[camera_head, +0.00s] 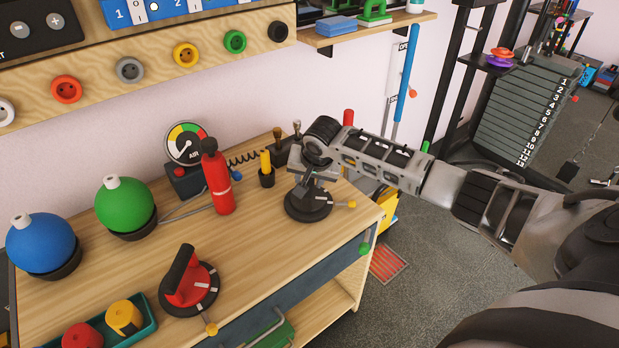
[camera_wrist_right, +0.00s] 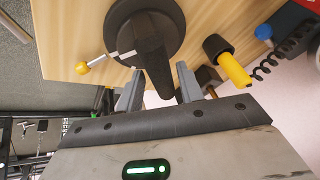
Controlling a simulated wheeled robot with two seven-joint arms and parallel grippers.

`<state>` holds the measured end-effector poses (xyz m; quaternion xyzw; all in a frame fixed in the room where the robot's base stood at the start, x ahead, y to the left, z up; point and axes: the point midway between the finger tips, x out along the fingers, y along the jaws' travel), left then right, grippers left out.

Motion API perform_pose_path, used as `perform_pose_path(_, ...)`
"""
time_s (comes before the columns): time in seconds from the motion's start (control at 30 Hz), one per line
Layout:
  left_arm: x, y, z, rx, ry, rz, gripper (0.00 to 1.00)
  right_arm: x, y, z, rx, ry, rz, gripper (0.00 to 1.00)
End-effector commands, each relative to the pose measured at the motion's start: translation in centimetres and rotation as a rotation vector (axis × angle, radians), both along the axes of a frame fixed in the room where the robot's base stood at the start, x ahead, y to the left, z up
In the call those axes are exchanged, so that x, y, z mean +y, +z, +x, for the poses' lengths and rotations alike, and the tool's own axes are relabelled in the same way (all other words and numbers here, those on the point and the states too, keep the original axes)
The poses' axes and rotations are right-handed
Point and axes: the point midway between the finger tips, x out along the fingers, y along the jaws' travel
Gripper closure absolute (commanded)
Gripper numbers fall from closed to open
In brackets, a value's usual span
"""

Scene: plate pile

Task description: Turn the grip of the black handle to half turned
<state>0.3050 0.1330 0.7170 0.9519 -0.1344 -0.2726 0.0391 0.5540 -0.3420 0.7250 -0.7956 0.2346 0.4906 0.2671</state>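The black handle (camera_wrist_right: 152,60) stands on a round black base (camera_head: 308,203) with pale marks, near the right end of the wooden bench. A yellow knob (camera_head: 351,204) sticks out from the base's side. My right gripper (camera_head: 313,176) is over this handle, and its fingers and wrist hide most of the grip in the head view. In the right wrist view my right gripper (camera_wrist_right: 160,84) has its fingers apart, one on each side of the black grip. A small gap shows at the right finger; contact at the left finger is unclear. My left gripper is out of view.
A red turning handle with a black grip (camera_head: 181,270) stands at the bench front. A red extinguisher (camera_head: 218,180), a yellow-topped black holder (camera_head: 266,172) and an air gauge (camera_head: 186,145) stand left of my right gripper. Green (camera_head: 124,207) and blue (camera_head: 40,243) balls are farther left.

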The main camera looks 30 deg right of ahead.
Motion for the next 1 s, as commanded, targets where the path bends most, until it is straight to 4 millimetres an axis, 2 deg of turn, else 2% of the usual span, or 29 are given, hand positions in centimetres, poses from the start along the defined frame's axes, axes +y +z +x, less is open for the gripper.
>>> perform_pose_path(0.03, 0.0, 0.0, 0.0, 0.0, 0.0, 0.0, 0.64, 0.0, 0.0, 0.0, 0.0, 0.0, 0.0, 0.78)
perform_pose_path(0.1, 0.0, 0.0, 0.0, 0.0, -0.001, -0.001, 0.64, 0.0, 0.0, 0.0, 0.0, 0.0, 0.0, 0.98)
perform_pose_path(0.53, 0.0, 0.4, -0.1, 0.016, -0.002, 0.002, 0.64, -0.1, 0.3, -0.1, 0.003, 0.064, 0.001, 0.98)
perform_pose_path(0.73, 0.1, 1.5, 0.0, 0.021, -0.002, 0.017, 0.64, -0.2, 0.4, -0.1, 0.004, 0.196, 0.003, 0.98)
perform_pose_path(1.0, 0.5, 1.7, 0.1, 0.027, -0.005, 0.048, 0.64, -0.5, 0.2, -0.1, 0.001, 0.424, 0.004, 0.98)
